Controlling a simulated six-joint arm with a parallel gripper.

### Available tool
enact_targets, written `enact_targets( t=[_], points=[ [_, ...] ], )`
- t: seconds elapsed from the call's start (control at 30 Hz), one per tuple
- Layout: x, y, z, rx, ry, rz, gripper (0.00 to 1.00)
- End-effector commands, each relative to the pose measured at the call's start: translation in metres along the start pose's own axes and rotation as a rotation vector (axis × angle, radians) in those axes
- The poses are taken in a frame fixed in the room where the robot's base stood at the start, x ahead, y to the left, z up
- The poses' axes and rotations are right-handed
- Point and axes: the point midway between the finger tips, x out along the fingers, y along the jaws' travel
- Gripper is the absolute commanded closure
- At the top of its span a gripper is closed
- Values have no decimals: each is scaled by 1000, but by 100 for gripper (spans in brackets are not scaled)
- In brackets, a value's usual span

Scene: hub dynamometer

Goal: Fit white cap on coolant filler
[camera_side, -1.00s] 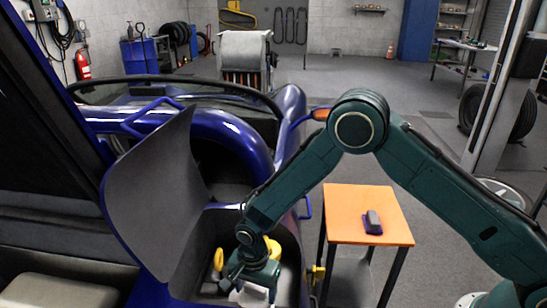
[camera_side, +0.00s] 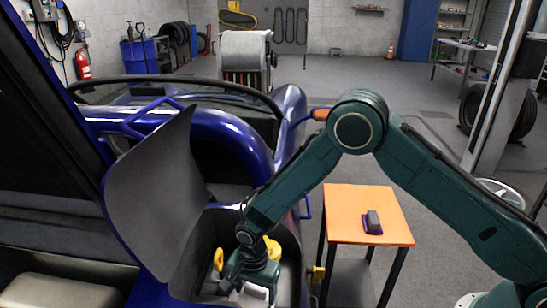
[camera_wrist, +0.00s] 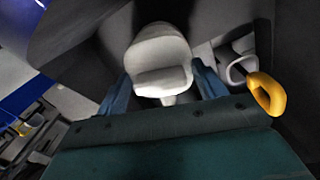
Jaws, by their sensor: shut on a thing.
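My gripper (camera_wrist: 162,88) is shut on the white cap (camera_wrist: 160,52), a pale rounded piece with a raised bar, held between the two blue fingers in the wrist view. In the side view my gripper (camera_side: 252,283) is low inside the open compartment of the blue vehicle, with white (camera_side: 250,297) showing at its tip. A white ring-like neck (camera_wrist: 238,70) is right of the gripper in the wrist view; I cannot tell if it is the coolant filler. What lies under the cap is hidden, so I cannot tell whether it touches a filler.
A yellow loop (camera_wrist: 266,94) stands close to the right finger. The side view shows a yellow ring (camera_side: 218,259) left of the gripper and a yellow part (camera_side: 272,249) behind it. The raised lid (camera_side: 150,200) and compartment walls hem in the arm. An orange table (camera_side: 345,205) stands right.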

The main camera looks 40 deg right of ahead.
Motion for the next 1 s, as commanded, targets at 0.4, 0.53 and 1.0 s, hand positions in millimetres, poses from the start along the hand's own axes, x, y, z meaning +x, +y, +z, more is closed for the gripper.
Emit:
enact_targets(
  t=[0.4, 0.53, 1.0],
  points=[
    [6, 0, 0, 0, 0, -1, 53],
    [8, 0, 0, 0, 0, -1, 53],
    [10, 0, 0, 0, 0, 0, 21]
  ],
)
